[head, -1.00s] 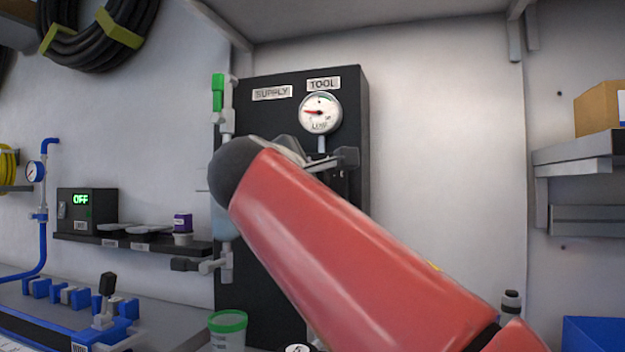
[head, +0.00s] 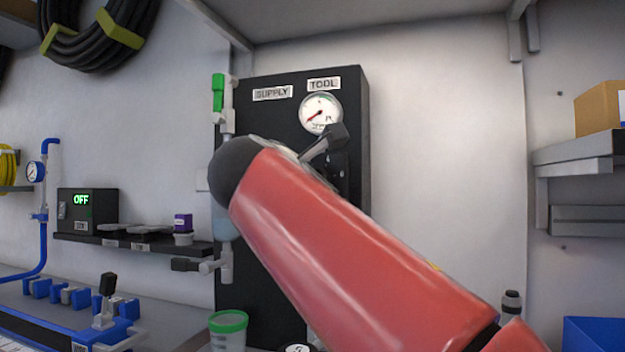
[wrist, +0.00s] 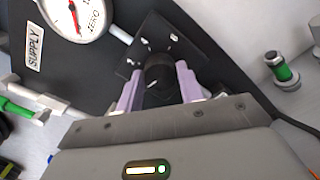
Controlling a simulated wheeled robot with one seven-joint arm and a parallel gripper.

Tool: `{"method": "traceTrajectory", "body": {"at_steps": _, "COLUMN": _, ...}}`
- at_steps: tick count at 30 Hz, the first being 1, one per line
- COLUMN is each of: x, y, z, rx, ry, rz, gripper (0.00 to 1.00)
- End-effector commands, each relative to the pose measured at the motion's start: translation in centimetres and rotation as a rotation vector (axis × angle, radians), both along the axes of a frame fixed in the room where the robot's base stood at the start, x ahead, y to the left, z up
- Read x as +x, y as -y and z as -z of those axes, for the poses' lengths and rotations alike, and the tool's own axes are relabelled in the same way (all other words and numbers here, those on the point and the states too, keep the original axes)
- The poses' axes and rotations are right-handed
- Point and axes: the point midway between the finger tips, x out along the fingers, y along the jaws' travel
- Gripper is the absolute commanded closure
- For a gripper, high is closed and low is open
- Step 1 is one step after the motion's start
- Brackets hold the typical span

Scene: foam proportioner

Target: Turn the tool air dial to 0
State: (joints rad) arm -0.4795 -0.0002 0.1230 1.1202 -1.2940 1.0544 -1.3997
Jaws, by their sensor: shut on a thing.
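The tool air dial is a round black knob (wrist: 159,70) on a dark plate with white marks, seen in the wrist view. My gripper (wrist: 158,82) has its two pale purple fingers shut on the sides of this knob. A white line shows on the knob's face. The round white tool gauge (head: 321,114) with a red needle sits under the TOOL label (head: 324,84) in the head view. Its needle points to the lower left. The gauge is partly cut off in the wrist view (wrist: 77,14). In the head view my arm hides the knob and most of my gripper.
A SUPPLY label (head: 272,93) is left of the TOOL label on the black panel (head: 262,300). A pipe with a green-handled valve (head: 218,92) runs up the panel's left edge. A green-rimmed cup (head: 228,322) stands below. Wall right of the panel is clear.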

Motion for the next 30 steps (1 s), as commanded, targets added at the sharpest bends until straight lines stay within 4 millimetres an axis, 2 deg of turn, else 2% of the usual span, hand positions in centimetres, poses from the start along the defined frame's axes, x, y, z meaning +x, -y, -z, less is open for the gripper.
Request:
{"method": "traceTrajectory", "body": {"at_steps": 5, "x": 0.1, "y": -0.2, "z": 0.2, "rx": -0.001, "ry": -0.005, "rz": -0.002, "gripper": 0.86}}
{"method": "traceTrajectory", "body": {"at_steps": 6, "x": 0.1, "y": -0.2, "z": 0.2, "rx": -0.001, "ry": -0.005, "rz": -0.002, "gripper": 0.59}}
{"method": "traceTrajectory", "body": {"at_steps": 10, "x": 0.1, "y": -0.1, "z": 0.2, "rx": -0.001, "ry": -0.003, "rz": -0.001, "gripper": 0.42}}
{"method": "traceTrajectory", "body": {"at_steps": 20, "x": -0.2, "y": -0.1, "z": 0.1, "rx": 0.001, "ry": -0.001, "rz": -0.001, "gripper": 0.41}}
{"method": "traceTrajectory", "body": {"at_steps": 23, "x": -1.3, "y": -0.5, "z": 0.1, "rx": 0.002, "ry": -0.001, "rz": -0.001, "gripper": 0.41}}
{"method": "traceTrajectory", "body": {"at_steps": 30, "x": -5.1, "y": -2.2, "z": 0.2, "rx": 0.0, "ry": -0.001, "rz": -0.003, "gripper": 0.41}}
